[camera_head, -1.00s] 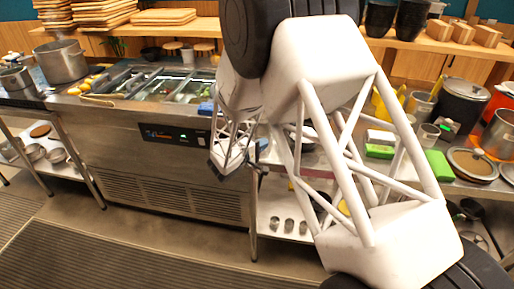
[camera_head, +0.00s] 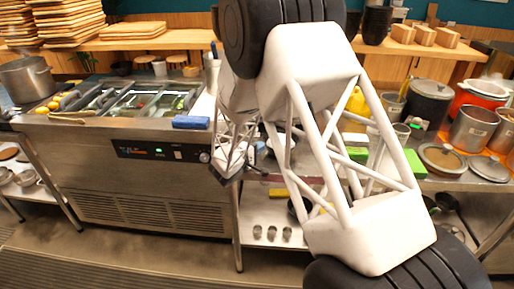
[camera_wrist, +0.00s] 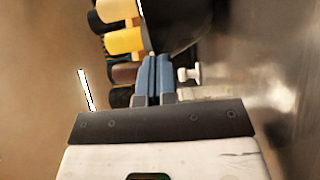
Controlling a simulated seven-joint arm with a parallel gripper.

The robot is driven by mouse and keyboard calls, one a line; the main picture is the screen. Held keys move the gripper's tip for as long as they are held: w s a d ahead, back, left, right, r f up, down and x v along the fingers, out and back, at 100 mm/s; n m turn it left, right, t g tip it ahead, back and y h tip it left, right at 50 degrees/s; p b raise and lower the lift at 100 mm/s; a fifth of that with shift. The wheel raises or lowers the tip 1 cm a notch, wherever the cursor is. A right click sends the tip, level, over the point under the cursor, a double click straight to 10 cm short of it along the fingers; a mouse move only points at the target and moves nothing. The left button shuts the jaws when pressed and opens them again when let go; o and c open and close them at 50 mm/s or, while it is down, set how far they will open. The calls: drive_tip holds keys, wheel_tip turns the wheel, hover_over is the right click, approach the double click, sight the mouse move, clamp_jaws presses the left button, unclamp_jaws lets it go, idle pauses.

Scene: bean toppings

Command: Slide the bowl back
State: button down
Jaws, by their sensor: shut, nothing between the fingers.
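My gripper (camera_wrist: 153,78) is shut and empty, its two blue-grey fingers together in the wrist view. In the head view my gripper (camera_head: 226,172) hangs at the right front corner of the steel topping counter, above the lower shelf. A dark rounded thing, possibly the bowl (camera_head: 299,207), shows on the lower shelf, partly hidden behind my arm. In the wrist view a large dark rounded surface (camera_wrist: 185,22) lies just beyond the fingertips. I cannot tell whether it is the bowl or whether the fingers touch it.
Yellow and brown cylinders (camera_wrist: 124,42) and a small white knob (camera_wrist: 190,74) flank the fingers. Several small metal cups (camera_head: 272,233) stand on the lower shelf. A blue block (camera_head: 190,122) lies on the topping counter (camera_head: 150,190). Pots (camera_head: 430,98) crowd the right worktop.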

drive_tip(key=d, duration=0.3)
drive_tip(key=w+d, duration=0.1)
drive_tip(key=d, duration=0.7)
drive_tip(key=shift+w+d, duration=0.25)
drive_tip(key=shift+w, duration=0.15)
drive_tip(key=shift+a, duration=0.2)
idle(0.8)
drive_tip(key=shift+s+a, duration=0.1)
drive_tip(key=shift+a, duration=0.35)
drive_tip(key=a, duration=0.3)
drive_tip(key=shift+s, duration=0.2)
drive_tip(key=v, duration=0.9)
drive_tip(key=shift+s+a, duration=0.15)
drive_tip(key=shift+s, duration=0.25)
